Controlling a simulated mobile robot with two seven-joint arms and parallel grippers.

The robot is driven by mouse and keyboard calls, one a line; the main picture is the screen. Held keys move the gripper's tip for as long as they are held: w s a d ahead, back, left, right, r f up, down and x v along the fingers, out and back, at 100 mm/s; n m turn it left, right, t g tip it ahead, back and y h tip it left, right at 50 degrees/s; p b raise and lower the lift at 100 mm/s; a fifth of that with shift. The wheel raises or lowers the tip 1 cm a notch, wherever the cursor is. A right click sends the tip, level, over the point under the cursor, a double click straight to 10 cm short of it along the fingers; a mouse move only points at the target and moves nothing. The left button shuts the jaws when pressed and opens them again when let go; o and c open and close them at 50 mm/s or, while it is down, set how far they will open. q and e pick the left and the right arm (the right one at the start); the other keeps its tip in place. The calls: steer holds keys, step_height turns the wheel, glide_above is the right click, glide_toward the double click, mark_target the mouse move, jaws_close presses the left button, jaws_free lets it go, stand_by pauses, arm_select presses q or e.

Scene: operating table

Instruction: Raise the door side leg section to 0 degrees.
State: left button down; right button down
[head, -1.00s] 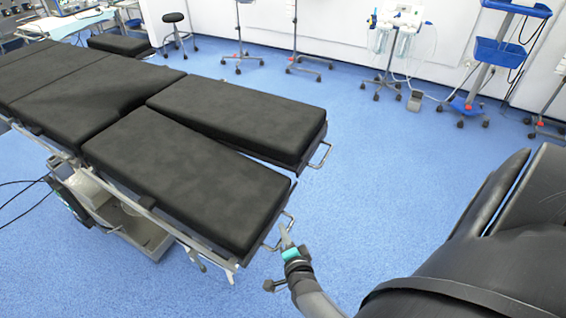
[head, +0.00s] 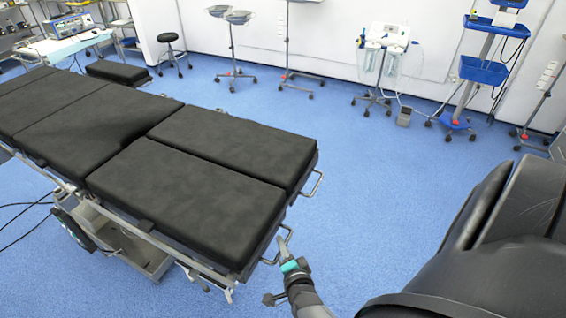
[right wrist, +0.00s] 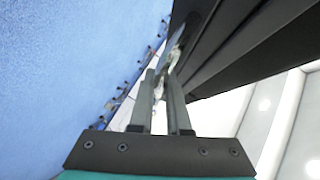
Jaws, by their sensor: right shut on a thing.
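The operating table has two black leg sections side by side. The near leg section (head: 185,205) and the far leg section (head: 235,145) look about level with each other, with only a narrow seam between them. No door is in view. My right gripper (head: 284,243) is shut on the metal end handle (head: 270,257) of the near leg section. In the right wrist view my right gripper's fingers (right wrist: 158,90) close together beside the dark section, and their grip is partly hidden. My left gripper is not in view.
The far section's end handle (head: 314,184) is free. The table base (head: 130,240) stands under the near side. Blue floor (head: 380,190) is clear beyond the table's end. A blue-tray cart (head: 483,72), a stool (head: 172,48) and wheeled stands are along the back wall.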

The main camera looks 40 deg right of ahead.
steer(key=shift+w+r, duration=0.2)
steer(key=c, duration=1)
jaws_free()
steer(key=shift+f, duration=0.15)
steer(key=shift+o, duration=0.5)
steer(key=shift+s, duration=0.15)
steer(key=shift+s, duration=0.1)
steer(key=p+v, duration=0.7)
steer(key=v, duration=0.8)
steer(key=shift+a, duration=0.1)
